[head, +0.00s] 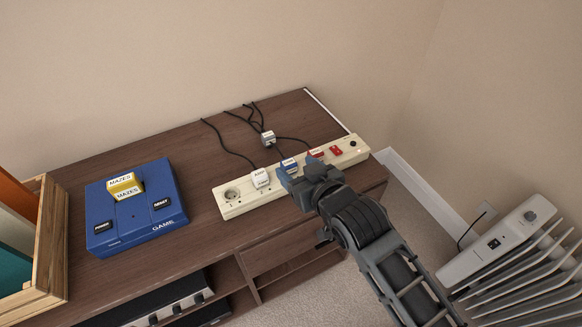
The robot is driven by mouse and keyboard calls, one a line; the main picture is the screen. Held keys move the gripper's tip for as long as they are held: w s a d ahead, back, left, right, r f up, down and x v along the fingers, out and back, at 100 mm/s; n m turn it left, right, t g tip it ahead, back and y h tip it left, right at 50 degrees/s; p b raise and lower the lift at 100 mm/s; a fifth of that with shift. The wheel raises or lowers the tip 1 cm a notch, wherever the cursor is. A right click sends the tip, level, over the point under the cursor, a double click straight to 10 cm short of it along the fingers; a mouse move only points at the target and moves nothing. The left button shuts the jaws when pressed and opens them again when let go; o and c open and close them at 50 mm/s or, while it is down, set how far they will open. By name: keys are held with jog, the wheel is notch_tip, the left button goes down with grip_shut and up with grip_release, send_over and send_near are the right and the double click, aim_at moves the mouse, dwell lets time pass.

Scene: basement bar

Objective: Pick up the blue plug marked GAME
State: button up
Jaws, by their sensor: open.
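The blue plug (288,164) sits in the cream power strip (233,208), in the head view just right of centre. It has a white label on top, too small to read surely. My gripper (297,177) is open, at the near side of the blue plug, and hides part of it and of the strip. I cannot tell whether the fingers touch the plug or stand around it.
A white plug (260,178) is left of the blue one in the strip and a red plug (316,154) is right of it. A blue game console (120,224) and wooden crate (52,240) stand left. A white radiator (505,245) is at right.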

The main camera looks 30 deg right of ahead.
aim_at(288, 162)
jog(key=shift+p+x, duration=0.5)
jog(key=shift+x, duration=2.25)
jog(key=shift+a, duration=0.1)
jog(key=shift+c, duration=0.4)
jog(key=c, duration=1)
jog(key=shift+r, duration=0.1)
